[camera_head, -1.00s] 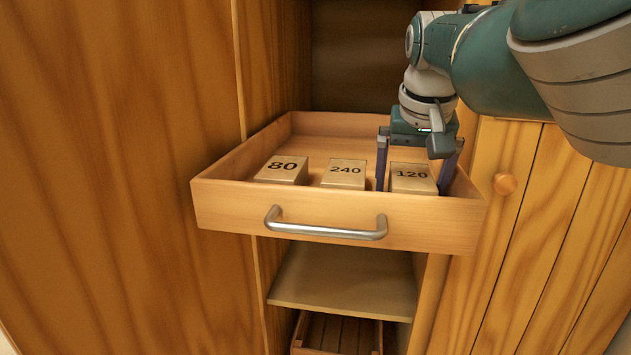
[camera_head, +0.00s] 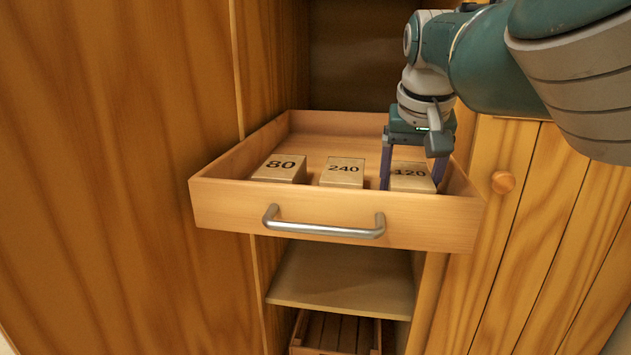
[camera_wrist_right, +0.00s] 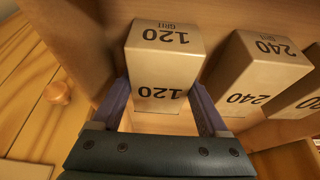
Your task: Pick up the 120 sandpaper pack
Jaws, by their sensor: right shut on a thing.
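The 120 sandpaper pack (camera_head: 411,178) is a tan box marked "120" at the right end of the open drawer. In the right wrist view the 120 pack (camera_wrist_right: 163,62) shows "120 GRIT" upside down. My right gripper (camera_head: 411,182) reaches down into the drawer and is shut on the 120 pack, one finger on each side. The fingers also show in the right wrist view (camera_wrist_right: 160,108). The pack's underside is hidden, so I cannot tell whether it is clear of the drawer floor. My left gripper is not in view.
The open wooden drawer (camera_head: 225,209) has a metal handle (camera_head: 325,230). In it, the 240 pack (camera_head: 343,172) stands left of the 120 pack, and the 80 pack (camera_head: 281,168) farther left. A round knob (camera_head: 503,182) is right of the drawer. A shelf (camera_head: 345,282) lies below.

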